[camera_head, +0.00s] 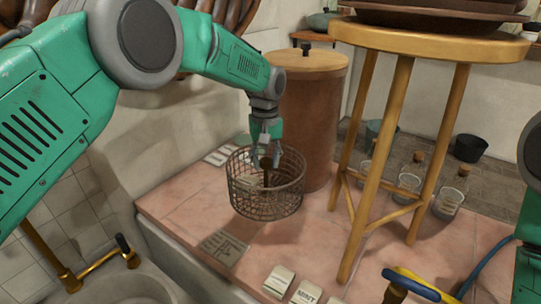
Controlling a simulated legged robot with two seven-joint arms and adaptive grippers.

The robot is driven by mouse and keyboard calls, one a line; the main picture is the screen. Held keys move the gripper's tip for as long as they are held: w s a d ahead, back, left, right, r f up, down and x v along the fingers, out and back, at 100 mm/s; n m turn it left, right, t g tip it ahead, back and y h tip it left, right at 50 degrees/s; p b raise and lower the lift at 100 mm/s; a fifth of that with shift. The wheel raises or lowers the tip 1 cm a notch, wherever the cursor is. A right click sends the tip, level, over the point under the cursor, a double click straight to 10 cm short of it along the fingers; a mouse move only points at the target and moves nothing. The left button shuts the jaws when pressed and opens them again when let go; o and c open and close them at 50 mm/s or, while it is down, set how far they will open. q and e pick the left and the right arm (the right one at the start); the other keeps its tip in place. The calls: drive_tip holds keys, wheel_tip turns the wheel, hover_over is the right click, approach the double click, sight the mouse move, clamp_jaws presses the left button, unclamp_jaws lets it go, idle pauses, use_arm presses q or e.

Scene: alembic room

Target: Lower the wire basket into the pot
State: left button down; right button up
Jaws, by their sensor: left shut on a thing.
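The round wire basket (266,199) is a brown mesh cylinder, open at the top, roughly upright over the pink tiled counter. My left gripper (265,156) reaches down over it and is shut on its dark upright handle (266,163).
A tall brown canister (312,120) with a wooden lid stands close behind the basket. A wooden stool (400,100) stands to the right, with glass jars (447,203) near its legs. Labelled tiles (306,292) lie at the front. A stone basin (125,288) is at lower left.

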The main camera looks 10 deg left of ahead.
use_arm(q)
drive_tip(key=s+a+r+p, duration=0.1)
drive_tip(key=s+a+p, duration=0.2)
drive_tip(key=s, duration=0.8)
drive_tip(key=s+a+r+p, duration=0.1)
drive_tip(key=s+a+p, duration=0.2)
drive_tip(key=s+p, duration=0.5)
drive_tip(key=shift+s+r, duration=0.35)
drive_tip(key=shift+s, duration=1.9)
drive_tip(key=shift+d, duration=0.1)
drive_tip(key=s+d+r+p, duration=0.4)
drive_tip(key=s+d+p, duration=0.3)
drive_tip(key=s, duration=0.3)
drive_tip(key=shift+d+p, duration=0.4)
drive_tip(key=shift+d, duration=0.35)
idle(0.5)
drive_tip(key=shift+w, duration=0.15)
idle(0.3)
